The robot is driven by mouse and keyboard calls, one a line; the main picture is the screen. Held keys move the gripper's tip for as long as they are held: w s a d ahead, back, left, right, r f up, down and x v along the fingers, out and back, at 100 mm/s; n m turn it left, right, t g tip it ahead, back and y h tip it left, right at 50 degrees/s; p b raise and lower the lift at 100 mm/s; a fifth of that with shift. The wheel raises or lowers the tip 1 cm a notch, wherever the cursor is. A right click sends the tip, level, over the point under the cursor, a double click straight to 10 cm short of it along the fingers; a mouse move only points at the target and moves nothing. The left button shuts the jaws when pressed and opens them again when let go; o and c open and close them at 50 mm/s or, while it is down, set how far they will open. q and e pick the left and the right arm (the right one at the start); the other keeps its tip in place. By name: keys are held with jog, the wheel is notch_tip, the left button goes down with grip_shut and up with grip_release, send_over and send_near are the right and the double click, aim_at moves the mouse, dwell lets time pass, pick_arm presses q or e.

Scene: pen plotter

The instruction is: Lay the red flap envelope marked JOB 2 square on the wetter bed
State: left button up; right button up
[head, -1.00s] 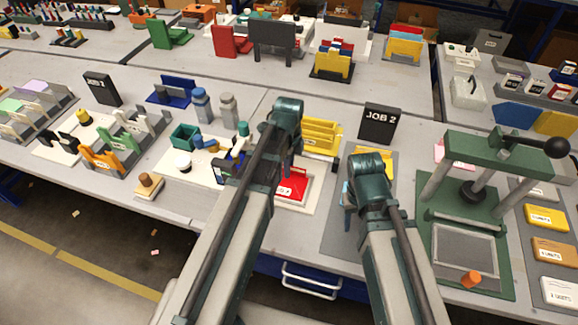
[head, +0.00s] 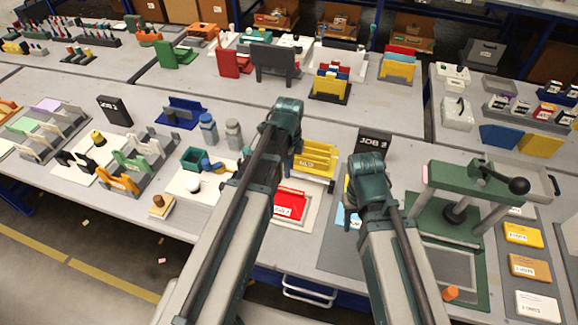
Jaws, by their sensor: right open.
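A red envelope (head: 290,205) with a white label lies on a pale, low-rimmed bed (head: 309,217) in the middle of the table. Its label is too small to read surely. Its left part is hidden behind my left arm, so I cannot tell if it is fully square. My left gripper (head: 297,143) is beyond the envelope, near a yellow rack; its fingertips are mostly hidden, and I cannot tell its opening. My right gripper (head: 350,213) is open, to the right of the bed, over a grey mat with a light blue piece under it.
A black JOB 2 sign (head: 373,143) stands behind my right gripper. The yellow rack (head: 319,158) stands behind the bed. A green press (head: 470,185) with a black-knobbed lever is at right. Small bottles (head: 208,127) and a white tray are left of my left arm.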

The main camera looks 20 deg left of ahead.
pick_arm(q)
jog(key=s+d+n+y, duration=0.1)
jog(key=s+d+n, duration=0.9)
jog(key=s+n, duration=0.4)
jog(key=shift+s+d+r+n, duration=0.15)
jog(key=shift+d+n, duration=0.1)
jog(key=shift+n, duration=0.05)
